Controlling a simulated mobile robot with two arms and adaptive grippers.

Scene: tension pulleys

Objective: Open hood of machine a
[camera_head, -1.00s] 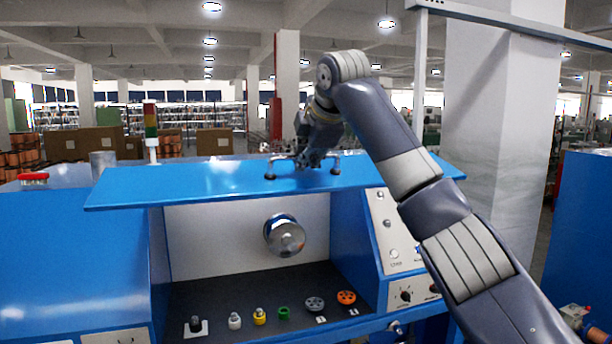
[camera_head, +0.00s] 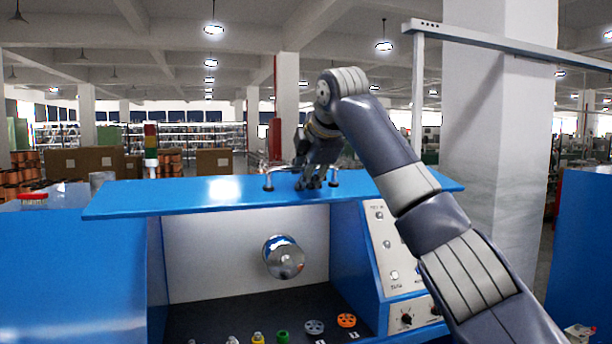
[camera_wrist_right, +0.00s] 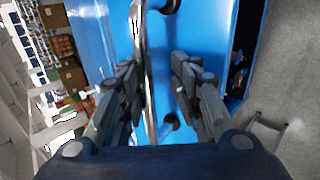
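The hood of machine a is a flat blue panel (camera_head: 150,201), raised and roughly level above the machine's open work bay. A metal bar handle on two dark posts (camera_head: 268,182) stands on its upper face. My right gripper (camera_head: 314,184) is at the handle, its fingers pointing down toward the panel. In the right wrist view the handle bar (camera_wrist_right: 149,95) runs between the spread fingers, nearer the left one, with a gap to the right one. The gripper is open. My left gripper is out of view.
Under the hood are a round metal chuck (camera_head: 284,257) and several small pulleys, including an orange one (camera_head: 346,320). A slanted control panel (camera_head: 393,255) is at the right of the bay. A signal tower (camera_head: 151,145) stands behind, and a pillar (camera_head: 498,150) at right.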

